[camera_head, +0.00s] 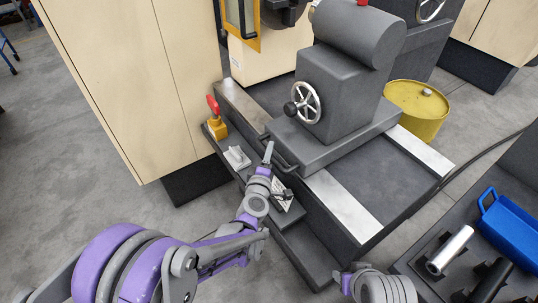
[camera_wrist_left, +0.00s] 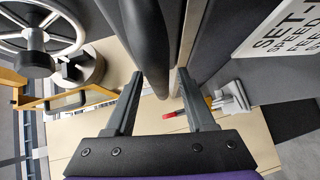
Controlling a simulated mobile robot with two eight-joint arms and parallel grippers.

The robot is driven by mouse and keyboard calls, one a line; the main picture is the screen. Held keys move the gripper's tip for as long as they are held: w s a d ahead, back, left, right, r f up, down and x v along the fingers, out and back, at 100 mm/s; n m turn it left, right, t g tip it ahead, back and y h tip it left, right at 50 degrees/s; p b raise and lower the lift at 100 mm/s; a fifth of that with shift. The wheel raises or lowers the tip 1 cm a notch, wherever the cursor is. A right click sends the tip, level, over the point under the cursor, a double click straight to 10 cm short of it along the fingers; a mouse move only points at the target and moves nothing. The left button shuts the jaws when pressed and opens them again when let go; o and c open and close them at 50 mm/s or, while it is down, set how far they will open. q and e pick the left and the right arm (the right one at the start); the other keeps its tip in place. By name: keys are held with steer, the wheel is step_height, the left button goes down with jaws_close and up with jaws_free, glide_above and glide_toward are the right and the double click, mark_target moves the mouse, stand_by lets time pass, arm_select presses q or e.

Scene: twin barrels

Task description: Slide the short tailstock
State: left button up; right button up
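The dark grey tailstock (camera_head: 345,85) stands on the machine bed, with a silver-rimmed handwheel (camera_head: 305,103) on its face. A dark bar handle (camera_head: 281,157) runs along the near edge of its base. My left gripper (camera_head: 268,151) is at the left end of this handle. In the left wrist view, the fingers of my left gripper (camera_wrist_left: 160,92) are spread wide. The dark handle (camera_wrist_left: 150,45) passes between them, with a gap on each side. Part of my right arm shows at the bottom of the head view; its finger state is unclear.
Pale rails (camera_head: 343,208) run along the bed, with clear bed right of the tailstock. A yellow box with a red knob (camera_head: 215,122) and a grey lever block (camera_head: 237,158) sit on the front ledge. A yellow barrel (camera_head: 416,110) stands behind. A blue tray (camera_head: 510,232) lies at right.

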arm_select(q)
steer(key=shift+s, duration=0.1)
steer(key=s+a+r, duration=0.1)
steer(key=s, duration=0.9)
steer(key=shift+s+a+r+b, duration=0.25)
steer(key=shift+s+r+b, duration=0.05)
steer(key=s+a+r+m+g+h+p, duration=0.1)
steer(key=s+r+m+g+h+p, duration=0.3)
steer(key=s+r+m, duration=0.45)
steer(key=s+a+f+m+g+y+p, duration=0.3)
steer(key=s+a+m+g+y+p, duration=0.2)
steer(key=s+a, duration=0.7)
steer(key=shift+s+a+f+m+g+y+p, duration=0.15)
steer(key=shift+s+a+m+g+y+p, duration=0.15)
steer(key=shift+s+m+g+y, duration=0.45)
stand_by(0.5)
